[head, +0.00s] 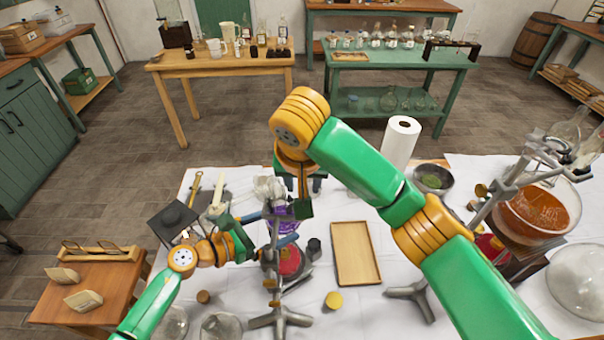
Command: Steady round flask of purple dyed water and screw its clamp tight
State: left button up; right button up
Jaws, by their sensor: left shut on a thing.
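The round flask of purple dyed water (286,222) is held on a metal stand (281,318) on the white-covered table, partly hidden by my arms. Its clamp lies close by, too small and covered to make out. My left gripper (258,218) reaches in from the left and is shut on the flask near its upper part; the exact contact is hard to see. My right gripper (303,208) hangs down from the orange wrist just above and right of the flask. Its jaws are mostly hidden, so their opening does not show.
A flask of red liquid (289,262) sits low by the stand. A basin of orange liquid (540,212) stands far right.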

jog(key=v, duration=1)
jog(key=shift+r, duration=0.4)
jog(key=shift+n, duration=0.7)
jog(key=x, duration=1.2)
jog(key=shift+s+d+f, duration=0.1)
jog(key=shift+s+d, duration=0.05)
jog(key=shift+s, duration=0.1)
grip_shut()
